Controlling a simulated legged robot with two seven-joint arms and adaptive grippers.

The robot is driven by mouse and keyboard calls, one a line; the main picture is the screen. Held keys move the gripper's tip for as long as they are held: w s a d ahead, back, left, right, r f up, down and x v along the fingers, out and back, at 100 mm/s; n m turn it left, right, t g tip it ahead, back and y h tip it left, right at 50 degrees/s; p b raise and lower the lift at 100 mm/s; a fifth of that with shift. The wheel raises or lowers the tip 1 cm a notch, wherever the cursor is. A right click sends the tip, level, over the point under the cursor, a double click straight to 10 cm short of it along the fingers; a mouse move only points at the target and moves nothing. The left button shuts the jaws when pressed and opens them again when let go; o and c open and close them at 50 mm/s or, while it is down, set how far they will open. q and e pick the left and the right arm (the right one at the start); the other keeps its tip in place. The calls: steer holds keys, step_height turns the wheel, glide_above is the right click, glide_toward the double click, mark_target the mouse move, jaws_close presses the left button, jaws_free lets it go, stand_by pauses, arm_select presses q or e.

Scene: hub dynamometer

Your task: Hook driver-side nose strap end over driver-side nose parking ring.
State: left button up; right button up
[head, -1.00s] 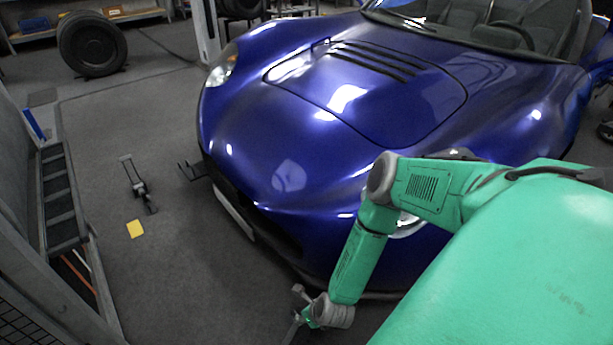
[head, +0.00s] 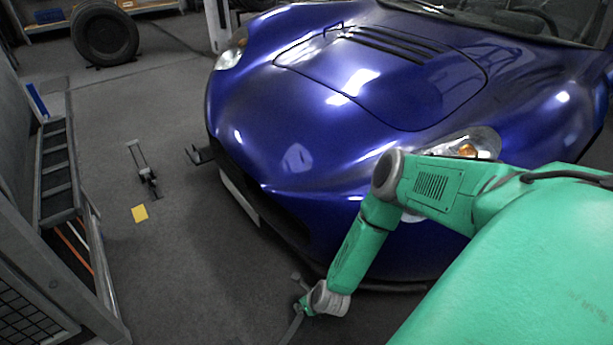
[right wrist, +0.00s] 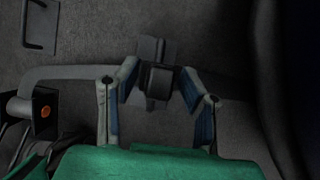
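In the head view my right gripper (head: 302,305) is low in front of the blue car's nose, above the floor. A strap (head: 293,328) hangs from it toward the bottom edge. My left gripper is out of view.
The blue car (head: 350,110) fills the right and back. A dark bracket (head: 200,155) sticks out at its nose. A metal device (head: 145,172) and yellow card (head: 140,213) lie on the floor. A rack (head: 58,175) stands left.

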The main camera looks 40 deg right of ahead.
steer(key=shift+a, duration=0.1)
jaws_close()
steer(key=shift+r+p, duration=0.4)
steer(key=shift+r, duration=0.3)
steer(key=shift+r+p, duration=1.4)
steer(key=shift+r, duration=0.55)
